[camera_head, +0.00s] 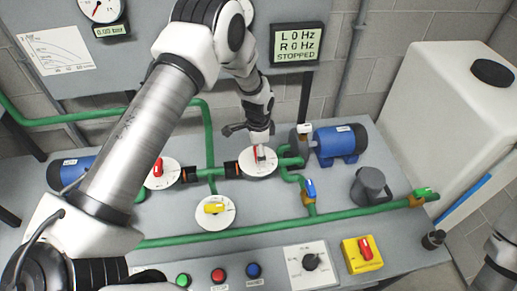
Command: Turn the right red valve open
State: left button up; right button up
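The right red valve (257,167) is a white round dial in the middle of the bench, with a small red handle partly hidden by my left gripper. My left gripper (259,146) comes down from above, right over the handle. Its fingertips are at or just above the handle; whether they touch or grip it is too small to tell. A second white dial with a red handle (158,166) is to the left, partly behind my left arm. My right gripper is out of view; only a piece of that arm shows at the lower right edge.
Green pipes run around the valves. A yellow-handled dial (215,210) is in front, a blue motor (338,142) and blue handle (310,188) to the right. A screen (296,44) behind reads 0 Hz, stopped. Buttons and a yellow switch box (362,254) line the front.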

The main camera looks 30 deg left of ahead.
pick_arm(q)
jog(key=shift+s+r, duration=0.1)
jog(key=shift+s, duration=0.05)
jog(key=shift+c, duration=1)
jog(key=shift+s, duration=0.1)
jog(key=c, duration=0.9)
jog(key=shift+c, duration=0.2)
jog(key=shift+n, duration=0.5)
jog(key=shift+f+n+b, duration=0.2)
jog(key=shift+n+b, duration=0.35)
jog(key=shift+n, duration=0.35)
jog(key=n+b, duration=0.1)
jog(key=n, duration=1.4)
jog(key=shift+r+b, duration=0.1)
jog(key=shift+b, duration=0.25)
